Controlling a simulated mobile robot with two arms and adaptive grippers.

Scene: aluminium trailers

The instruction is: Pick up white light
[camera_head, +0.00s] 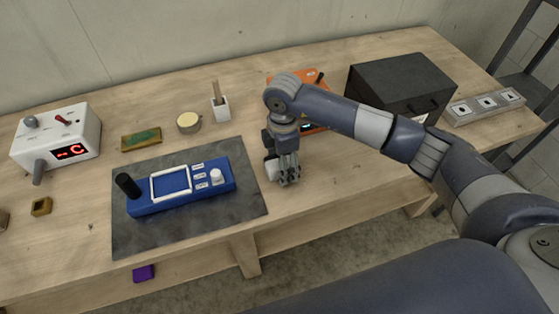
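My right gripper (285,172) points down over the wooden table (340,177), just right of the grey mat. A small whitish piece (271,168) shows at its left side; I cannot tell whether this is the white light or part of the gripper. The fingers look close together, but what lies between them is hidden. A blue device (182,187) lies on the mat with a white-framed screen, a black knob at its left end and a small white round piece (216,176) at its right end. My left gripper is not in view.
A grey mat (140,238) lies under the device. A white station (57,139) with a red display stands left. A green board (141,139), round tin (189,122) and white cup (221,108) stand behind. An orange item (312,78) is partly hidden by my arm, near a black box (403,83).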

